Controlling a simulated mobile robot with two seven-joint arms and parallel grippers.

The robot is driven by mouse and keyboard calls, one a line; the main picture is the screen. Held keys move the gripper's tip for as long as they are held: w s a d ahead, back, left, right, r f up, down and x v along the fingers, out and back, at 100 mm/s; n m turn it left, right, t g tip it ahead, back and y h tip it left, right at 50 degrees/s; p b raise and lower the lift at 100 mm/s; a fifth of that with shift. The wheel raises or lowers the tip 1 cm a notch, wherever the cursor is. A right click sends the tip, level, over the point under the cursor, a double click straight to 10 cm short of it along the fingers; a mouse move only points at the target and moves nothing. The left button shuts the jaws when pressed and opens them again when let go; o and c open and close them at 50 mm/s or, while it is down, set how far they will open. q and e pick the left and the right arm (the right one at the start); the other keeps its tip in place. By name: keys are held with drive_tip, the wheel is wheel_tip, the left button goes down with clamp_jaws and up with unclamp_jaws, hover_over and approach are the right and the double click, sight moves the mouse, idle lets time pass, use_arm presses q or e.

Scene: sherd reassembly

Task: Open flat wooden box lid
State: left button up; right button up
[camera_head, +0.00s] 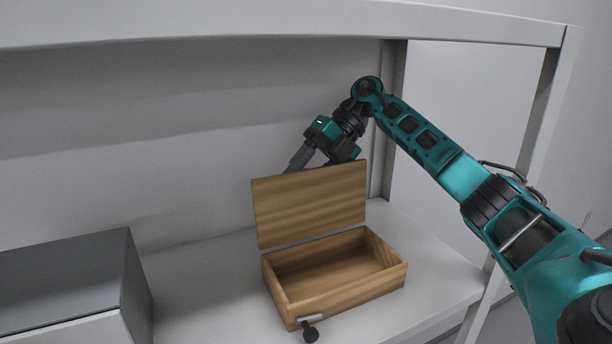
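The flat wooden box (340,289) sits on the white shelf and looks empty. Its wooden lid (310,205) stands raised, roughly upright, along the back edge. A metal latch with a dark knob (310,330) is at the box's front left. My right arm comes in from the right, and its gripper (291,170) is at the top left edge of the lid, partly behind it. The fingertips are hidden by the lid, so I cannot tell if they touch it or are open. My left gripper is not in view.
The white shelf (195,290) has free room left of the box. A grey box-like unit (68,285) stands at the far left. A shelf board (280,22) runs overhead, and a post (545,110) stands at the right.

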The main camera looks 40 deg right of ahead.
drive_tip(key=shift+o, duration=0.4)
drive_tip(key=w+v, duration=0.1)
drive_tip(key=v, duration=0.6)
drive_tip(key=shift+s+d+r, duration=0.15)
drive_tip(key=shift+s+d, duration=0.05)
drive_tip(key=shift+s, duration=0.3)
